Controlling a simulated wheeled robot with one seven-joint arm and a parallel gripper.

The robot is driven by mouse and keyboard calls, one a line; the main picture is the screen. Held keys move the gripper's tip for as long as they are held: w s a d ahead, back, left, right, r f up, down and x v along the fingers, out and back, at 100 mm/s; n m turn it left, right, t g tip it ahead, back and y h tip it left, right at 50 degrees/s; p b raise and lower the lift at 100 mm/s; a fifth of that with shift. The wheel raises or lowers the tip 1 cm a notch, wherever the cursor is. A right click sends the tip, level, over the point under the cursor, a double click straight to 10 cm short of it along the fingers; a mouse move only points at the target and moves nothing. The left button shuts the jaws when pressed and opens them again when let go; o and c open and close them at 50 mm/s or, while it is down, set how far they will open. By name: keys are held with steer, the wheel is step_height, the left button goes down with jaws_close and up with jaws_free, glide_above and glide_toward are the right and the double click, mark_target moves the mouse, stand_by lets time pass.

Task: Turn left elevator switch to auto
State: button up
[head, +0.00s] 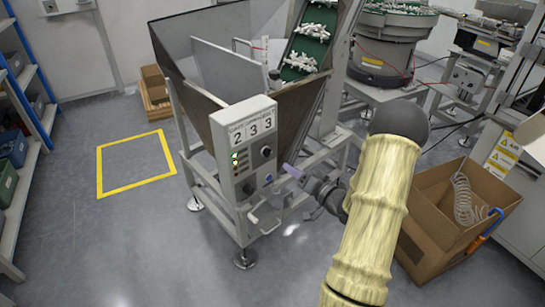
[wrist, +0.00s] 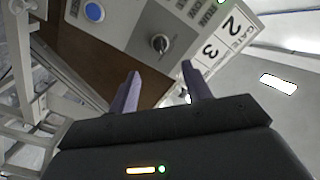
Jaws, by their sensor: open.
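The elevator's control box (head: 246,150) is a light panel marked "2 3 3" on the front of the hopper. Two black rotary knobs show on it: an upper right one (head: 266,151) and a lower left one (head: 249,188). Which of them is the left elevator switch I cannot tell. A blue button (head: 268,178) sits below the upper knob. My gripper (head: 290,172) is open and empty, just right of the box. In the wrist view, one knob (wrist: 160,43) shows beyond the purple fingers (wrist: 160,88), apart from them, with the blue button (wrist: 94,12) to its left.
The metal hopper (head: 190,85) stands behind the box, with a green conveyor (head: 305,45) carrying white parts. A cardboard box (head: 440,235) with a coiled hose stands at right. A yellow floor square (head: 128,193) and open floor lie left. Shelves (head: 20,120) line the left edge.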

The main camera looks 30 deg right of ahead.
mark_target(270, 154)
steer(key=x, duration=1)
steer(key=shift+w+f, duration=0.1)
steer(key=shift+w, duration=0.05)
steer(key=c, duration=1)
